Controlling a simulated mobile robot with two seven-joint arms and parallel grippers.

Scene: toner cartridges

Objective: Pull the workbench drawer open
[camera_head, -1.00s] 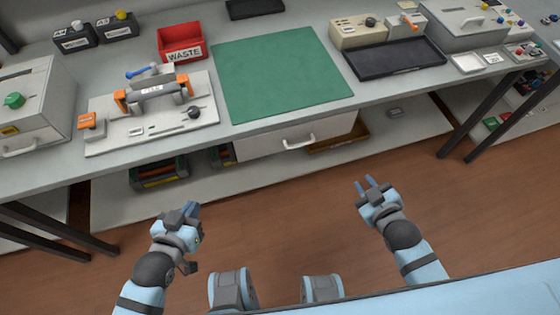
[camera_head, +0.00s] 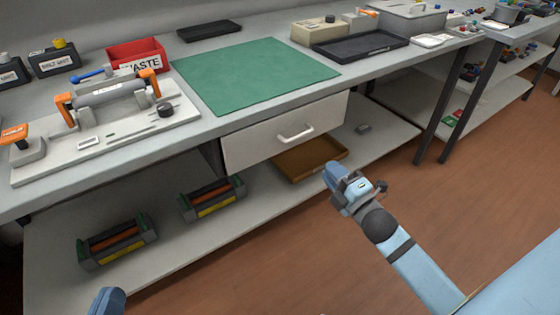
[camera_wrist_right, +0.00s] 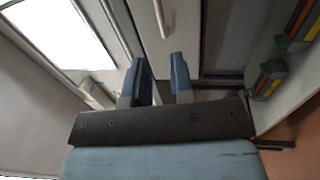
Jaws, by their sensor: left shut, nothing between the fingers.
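The workbench drawer has a white front (camera_head: 250,148) under the bench top, below the green mat, and looks closed. Its pale bar handle (camera_head: 296,134) is in the middle of the front. In the right wrist view the handle (camera_wrist_right: 160,18) shows near the top, beyond the fingertips. My right gripper (camera_head: 332,173) is below and right of the handle in the head view, apart from it. In the right wrist view my right gripper (camera_wrist_right: 160,62) has its fingers apart with nothing between them. My left gripper (camera_head: 108,300) shows only in part at the bottom left edge, empty and shut.
The bench top holds a green mat (camera_head: 255,76), a red waste bin (camera_head: 135,57), a fixture board (camera_head: 50,165) and a black tray (camera_head: 362,47). On the lower shelf are toner cartridges (camera_head: 118,242) and a brown tray (camera_head: 308,160). Dark bench legs (camera_head: 440,105) stand at right.

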